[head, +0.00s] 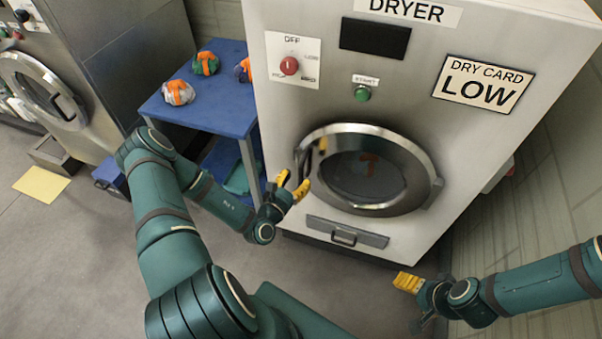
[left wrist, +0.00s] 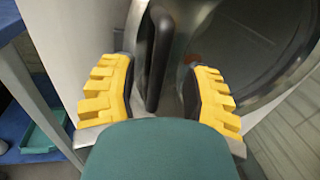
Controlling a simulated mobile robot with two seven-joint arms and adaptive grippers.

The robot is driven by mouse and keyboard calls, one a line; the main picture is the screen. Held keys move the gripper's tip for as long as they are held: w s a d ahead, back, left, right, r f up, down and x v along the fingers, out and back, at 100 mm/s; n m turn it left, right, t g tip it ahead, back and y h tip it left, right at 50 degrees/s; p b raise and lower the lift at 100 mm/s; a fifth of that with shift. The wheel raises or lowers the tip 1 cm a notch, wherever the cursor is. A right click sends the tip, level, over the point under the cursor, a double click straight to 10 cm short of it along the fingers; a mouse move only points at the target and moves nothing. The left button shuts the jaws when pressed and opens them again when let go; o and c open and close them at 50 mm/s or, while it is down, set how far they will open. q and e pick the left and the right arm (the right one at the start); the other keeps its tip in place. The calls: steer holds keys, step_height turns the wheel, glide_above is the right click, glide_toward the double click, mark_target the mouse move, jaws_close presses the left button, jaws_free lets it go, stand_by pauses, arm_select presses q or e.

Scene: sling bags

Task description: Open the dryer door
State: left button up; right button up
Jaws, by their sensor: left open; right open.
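The dryer (head: 460,150) has a round door with a shiny metal ring (head: 425,160) and dark glass, and the door looks shut. A dark vertical handle (head: 305,163) is on the door's left side. My left gripper (head: 293,184) is at the handle, with its yellow fingers open. In the left wrist view the dark handle (left wrist: 160,60) stands between the open fingers (left wrist: 160,95), with gaps on both sides. My right gripper (head: 408,283) is low, in front of the dryer's lower right, apart from the door. An orange shape shows behind the glass.
A blue table (head: 225,105) with several orange, white and green bundles stands left of the dryer. A drawer with a handle (head: 345,235) is below the door. Another machine (head: 45,95) stands at far left. The floor in front is open.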

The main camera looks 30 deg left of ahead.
mark_target(299, 175)
arm_select(q)
steer(key=shift+w, duration=1.6)
jaws_close()
steer(key=shift+s, duration=0.15)
